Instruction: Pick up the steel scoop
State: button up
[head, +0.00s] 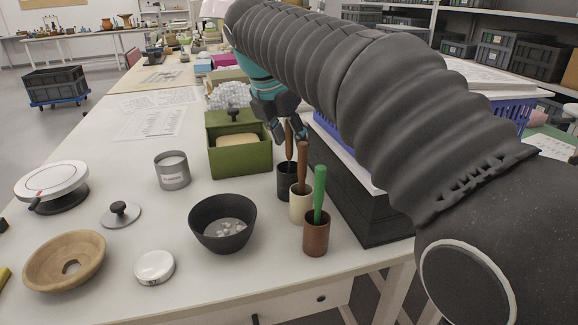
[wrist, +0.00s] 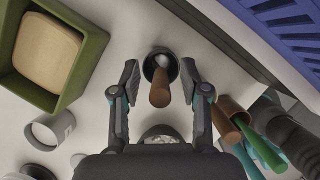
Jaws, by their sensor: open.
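Three cups with upright-handled tools stand in a row in the head view. The black cup (head: 286,185) holds a tool with a brown wooden handle (head: 289,153). The cream cup (head: 299,208) holds another brown-handled tool (head: 303,168), and the brown cup (head: 316,236) a green-handled one (head: 319,190). The tools' lower ends are hidden there, so I cannot tell for sure which is the steel scoop. My gripper (wrist: 159,80) is open, its fingers on either side of a brown handle (wrist: 159,92) standing in a dark cup (wrist: 149,67). A greyish part shows inside that cup.
A green box (head: 239,160) stands left of the cups, with a grey tin (head: 172,170) beyond. A dark bowl (head: 223,222) is in front. The table between the bowl and wooden dish (head: 65,260) holds small lids.

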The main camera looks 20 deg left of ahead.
grip_shut()
jog(key=shift+r, duration=0.1)
jog(key=shift+r+p, duration=0.5)
jog(key=shift+r, duration=4.4)
